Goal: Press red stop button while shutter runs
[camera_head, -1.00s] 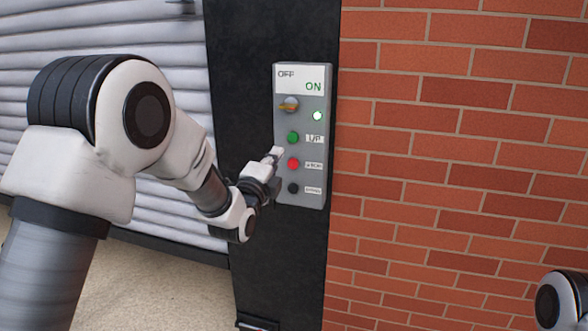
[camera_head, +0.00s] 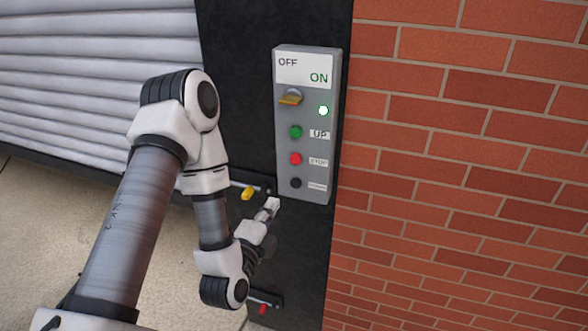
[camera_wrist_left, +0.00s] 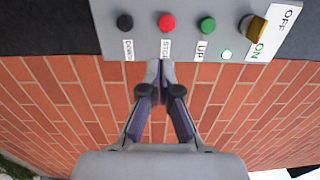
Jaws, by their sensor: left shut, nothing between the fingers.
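The grey control box (camera_head: 312,75) hangs on a black panel beside the brick wall. The red stop button (camera_head: 296,159) sits between the green UP button (camera_head: 296,132) above and the black button (camera_head: 296,183) below. The indicator lamp (camera_head: 323,111) glows by the ON label. My left gripper (camera_head: 272,203) is shut and empty, just below the box's lower left corner and apart from the buttons. In the left wrist view, the gripper (camera_wrist_left: 160,70) points towards the box, with the red stop button (camera_wrist_left: 167,23) just beyond its tips. The right gripper is not in view.
The grey slatted shutter (camera_head: 100,70) is at the left, its bottom edge near the ground. A yellow-handled latch (camera_head: 248,193) and a red-handled latch (camera_head: 263,309) sit on the black panel near my left arm. The brick wall (camera_head: 450,160) fills the right.

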